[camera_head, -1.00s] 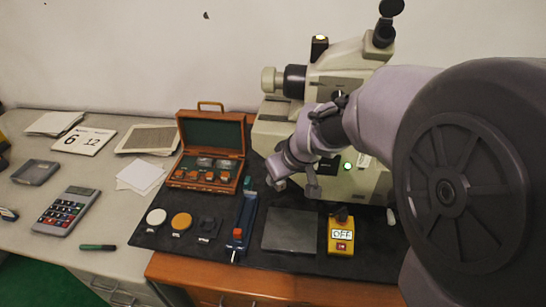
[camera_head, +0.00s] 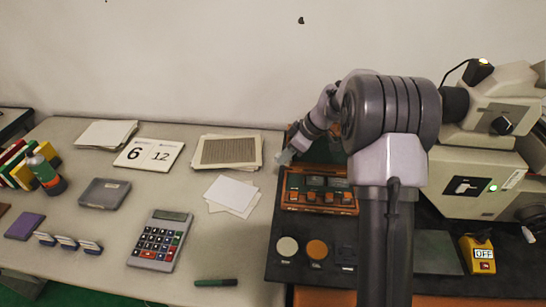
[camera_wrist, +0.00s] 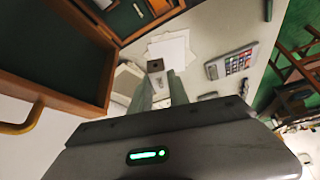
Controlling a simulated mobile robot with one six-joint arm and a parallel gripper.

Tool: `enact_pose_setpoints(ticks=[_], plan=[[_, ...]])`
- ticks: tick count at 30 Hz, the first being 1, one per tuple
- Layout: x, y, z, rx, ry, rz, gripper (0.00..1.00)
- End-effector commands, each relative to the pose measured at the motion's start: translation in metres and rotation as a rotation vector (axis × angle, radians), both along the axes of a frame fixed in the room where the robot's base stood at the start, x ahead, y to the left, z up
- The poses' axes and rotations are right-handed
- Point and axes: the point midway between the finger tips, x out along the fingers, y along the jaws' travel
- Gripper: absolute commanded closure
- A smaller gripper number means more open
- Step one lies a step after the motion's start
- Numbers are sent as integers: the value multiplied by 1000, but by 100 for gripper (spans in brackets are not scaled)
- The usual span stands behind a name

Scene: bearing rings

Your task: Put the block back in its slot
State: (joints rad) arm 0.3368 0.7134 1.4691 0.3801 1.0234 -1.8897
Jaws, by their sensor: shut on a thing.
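My gripper (camera_head: 287,156) is raised at the left edge of the open wooden case (camera_head: 318,209). In the wrist view my gripper (camera_wrist: 161,88) is shut on a small grey block (camera_wrist: 155,66) with a dark recess on its face, held between the fingertips. The case also shows in the wrist view (camera_wrist: 85,78), with its brass handle and green lining. It has several compartments with orange-brown blocks and shiny pieces. My arm hides much of its lid, and I cannot tell which slot is empty.
White paper cards (camera_head: 232,194) lie left of the case, with a calculator (camera_head: 160,240) and a green marker (camera_head: 216,282) nearer the front. A dark mat (camera_head: 290,265) holds round discs. The microscope (camera_head: 480,150) stands at right, beside a yellow switch box (camera_head: 478,254).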

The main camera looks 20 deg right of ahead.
Motion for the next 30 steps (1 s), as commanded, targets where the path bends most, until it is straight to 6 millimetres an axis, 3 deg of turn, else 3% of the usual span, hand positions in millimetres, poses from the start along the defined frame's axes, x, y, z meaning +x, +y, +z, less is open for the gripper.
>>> enact_pose_setpoints(ticks=[3, 9, 16, 25, 30], plan=[[17, -30, -26, 1, 3, 150, 100], [23, -52, -53, -1, 1, 285, 100], [23, -54, -67, 0, 0, 304, 100], [23, -54, -115, -1, 0, 302, 100], [24, -54, -125, -1, -1, 302, 100]])
